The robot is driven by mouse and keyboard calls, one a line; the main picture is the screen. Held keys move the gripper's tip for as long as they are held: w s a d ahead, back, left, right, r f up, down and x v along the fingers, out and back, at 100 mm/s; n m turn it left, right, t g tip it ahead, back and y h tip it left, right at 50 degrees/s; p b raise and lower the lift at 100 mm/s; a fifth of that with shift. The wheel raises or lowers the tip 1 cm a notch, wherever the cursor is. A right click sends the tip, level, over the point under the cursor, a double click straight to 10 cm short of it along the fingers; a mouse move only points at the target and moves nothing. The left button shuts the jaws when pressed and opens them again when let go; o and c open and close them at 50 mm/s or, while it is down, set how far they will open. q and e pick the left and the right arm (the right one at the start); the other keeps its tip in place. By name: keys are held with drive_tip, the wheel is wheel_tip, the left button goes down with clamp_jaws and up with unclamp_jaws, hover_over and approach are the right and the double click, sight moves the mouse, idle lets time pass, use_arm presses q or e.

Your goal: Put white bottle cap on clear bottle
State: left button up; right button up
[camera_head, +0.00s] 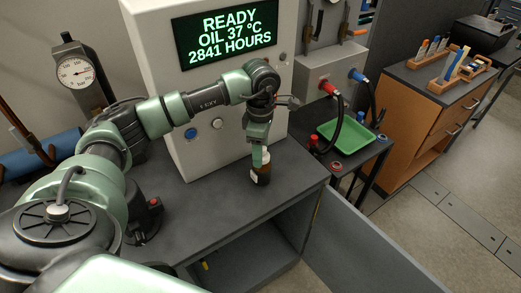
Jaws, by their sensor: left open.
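A small dark brown bottle (264,175) stands upright near the front right edge of the dark bench, with a pale label on its left side. My left gripper (260,158) points down right at the bottle's top, its green fingers overlapping the neck. It is open. A pale patch shows between the fingers at the top of the bottle; I cannot tell whether it is a white cap. No clear bottle can be made out. My right gripper is not in view.
The dark bench (215,205) is bare left of the bottle. A white machine (200,125) with a lit screen stands close behind. A green tray (346,136) lies on a side table at right, near hoses. An open cabinet door (355,245) juts out at the front.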

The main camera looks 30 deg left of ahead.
use_arm(q)
drive_tip(key=shift+o, duration=0.6)
drive_tip(key=shift+f, duration=0.1)
drive_tip(key=shift+w+r+p, duration=0.1)
drive_tip(key=shift+r+p, duration=0.45)
drive_tip(key=shift+r, duration=0.35)
drive_tip(key=shift+r+p, duration=0.9)
drive_tip(key=shift+r, duration=0.8)
drive_tip(key=shift+r, duration=0.2)
wheel_tip(320, 180, up, 7)
drive_tip(key=b, duration=0.2)
drive_tip(key=shift+r+b, duration=0.2)
drive_tip(key=shift+b, duration=0.1)
